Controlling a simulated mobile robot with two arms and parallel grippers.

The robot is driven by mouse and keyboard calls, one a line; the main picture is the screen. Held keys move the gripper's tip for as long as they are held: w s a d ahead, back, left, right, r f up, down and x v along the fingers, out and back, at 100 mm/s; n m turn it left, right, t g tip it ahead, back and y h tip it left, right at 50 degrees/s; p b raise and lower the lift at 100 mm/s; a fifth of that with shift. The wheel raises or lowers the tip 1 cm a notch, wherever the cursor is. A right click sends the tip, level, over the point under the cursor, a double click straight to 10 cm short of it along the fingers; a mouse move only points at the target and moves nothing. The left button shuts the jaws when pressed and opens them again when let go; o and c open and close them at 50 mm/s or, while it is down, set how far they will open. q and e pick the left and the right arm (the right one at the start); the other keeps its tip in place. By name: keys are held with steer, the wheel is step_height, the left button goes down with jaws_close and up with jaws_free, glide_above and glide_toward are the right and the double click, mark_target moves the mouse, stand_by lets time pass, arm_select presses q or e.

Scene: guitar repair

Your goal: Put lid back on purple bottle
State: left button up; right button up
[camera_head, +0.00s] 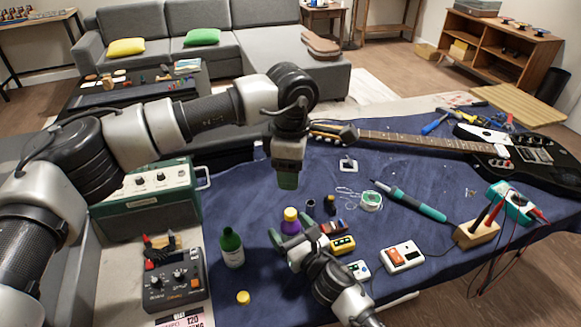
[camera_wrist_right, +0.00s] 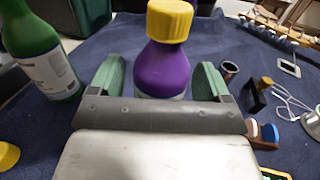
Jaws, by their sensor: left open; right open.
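The purple bottle (camera_head: 290,227) stands upright on the blue cloth with a yellow lid (camera_head: 291,214) on its top. In the right wrist view the purple bottle (camera_wrist_right: 162,70) and its yellow lid (camera_wrist_right: 170,20) sit straight ahead. My right gripper (camera_wrist_right: 158,80) is open, one green finger on each side of the bottle, with visible gaps between. It also shows in the head view (camera_head: 293,242), low at the bottle's front. My left gripper (camera_head: 287,181) is open and empty, pointing down above the cloth behind the bottle. A second yellow lid (camera_head: 243,297) lies on the cloth at the front.
A green bottle (camera_head: 231,248) stands left of the purple one. A control box (camera_head: 174,280) and a green amplifier (camera_head: 150,205) are further left. Small pedals, a solder spool (camera_head: 371,200) and a soldering iron (camera_head: 408,199) lie right. A black guitar (camera_head: 520,155) lies at the back right.

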steer(key=v, duration=1)
steer(key=shift+s+d+f+b, duration=0.1)
steer(key=shift+s+d+b, duration=0.1)
steer(key=shift+s+b, duration=0.15)
